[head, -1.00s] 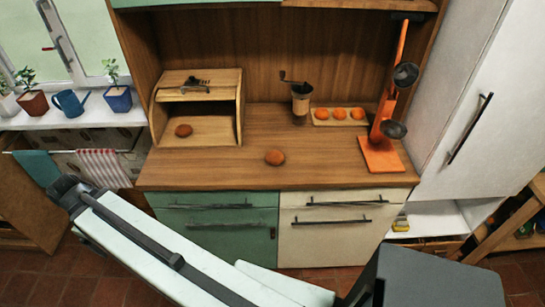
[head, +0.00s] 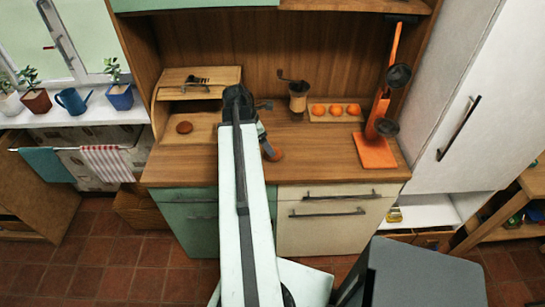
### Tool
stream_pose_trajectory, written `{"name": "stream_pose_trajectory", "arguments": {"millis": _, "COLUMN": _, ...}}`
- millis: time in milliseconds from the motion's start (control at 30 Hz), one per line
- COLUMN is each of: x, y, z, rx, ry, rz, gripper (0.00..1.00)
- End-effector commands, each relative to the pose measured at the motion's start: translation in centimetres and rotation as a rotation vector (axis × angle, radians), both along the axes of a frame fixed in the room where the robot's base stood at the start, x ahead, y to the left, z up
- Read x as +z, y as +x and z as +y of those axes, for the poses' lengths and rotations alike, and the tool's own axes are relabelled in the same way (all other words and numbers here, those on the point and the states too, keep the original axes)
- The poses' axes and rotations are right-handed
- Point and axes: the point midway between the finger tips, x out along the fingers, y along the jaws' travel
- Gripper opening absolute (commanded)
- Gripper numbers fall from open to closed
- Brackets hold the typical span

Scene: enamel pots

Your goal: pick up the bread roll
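A round brown bread roll (head: 275,154) sits on the wooden counter, partly covered on its left by my arm's end. A second brown roll (head: 184,127) lies inside the open wooden bread box (head: 206,76). My gripper (head: 267,148) is mostly hidden behind my pale arm. A small dark part of it shows close beside the left of the counter roll. I cannot tell whether it touches the roll, or whether its fingers are apart or closed.
A coffee grinder (head: 298,96) and a tray of orange fruit (head: 334,118) stand behind the roll. A tall orange scale-like stand (head: 378,150) is to the right. The counter's right front is clear. A tall white cabinet (head: 440,100) closes off the right.

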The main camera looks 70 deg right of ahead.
Motion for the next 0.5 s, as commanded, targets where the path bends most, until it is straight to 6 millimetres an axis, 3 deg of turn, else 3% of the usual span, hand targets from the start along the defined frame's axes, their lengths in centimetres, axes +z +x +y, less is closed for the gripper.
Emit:
{"name": "stream_pose_trajectory", "arguments": {"millis": 33, "x": -1.3, "y": -0.2, "z": -0.2, "rx": -0.001, "ry": 0.000, "rz": 0.000, "gripper": 0.88}}
{"name": "stream_pose_trajectory", "arguments": {"millis": 267, "x": -1.9, "y": -0.5, "z": -0.3, "rx": -0.002, "ry": 0.000, "rz": -0.001, "gripper": 0.88}}
{"name": "stream_pose_trajectory", "arguments": {"millis": 500, "x": -5.9, "y": -1.6, "z": -1.0, "rx": -0.001, "ry": 0.000, "rz": -0.002, "gripper": 0.88}}
